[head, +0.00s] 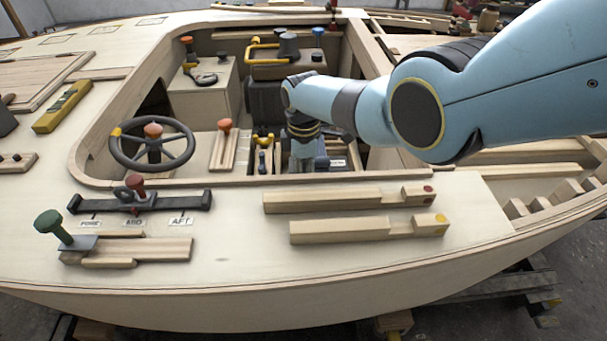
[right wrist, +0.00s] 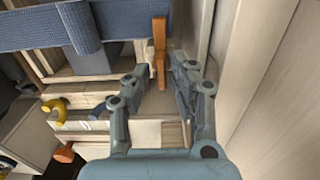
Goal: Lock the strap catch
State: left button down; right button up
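An orange upright lever (right wrist: 159,50), which looks like the strap catch, stands at the end of a blue strap (right wrist: 45,32) in the right wrist view. The strap runs leftward from it, with a folded blue piece hanging down. My right gripper (right wrist: 158,76) is open, its two grey fingers apart. The lever appears in the gap between the fingertips or just beyond them; I cannot tell whether they touch it. In the head view my right gripper (head: 303,160) points down into the cockpit, and the catch is hidden there. My left gripper is not in view.
A pale wooden wall (right wrist: 265,75) stands close to the right of my gripper. A yellow hook-shaped handle (right wrist: 56,110) is at lower left. In the head view, the cockpit rim (head: 230,184), steering wheel (head: 152,145) and orange-knobbed lever (head: 224,140) surround the reach.

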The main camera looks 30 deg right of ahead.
jog(key=shift+o, duration=0.6)
jog(key=shift+r, duration=0.1)
notch_tip(320, 180, up, 12)
dwell(0.5)
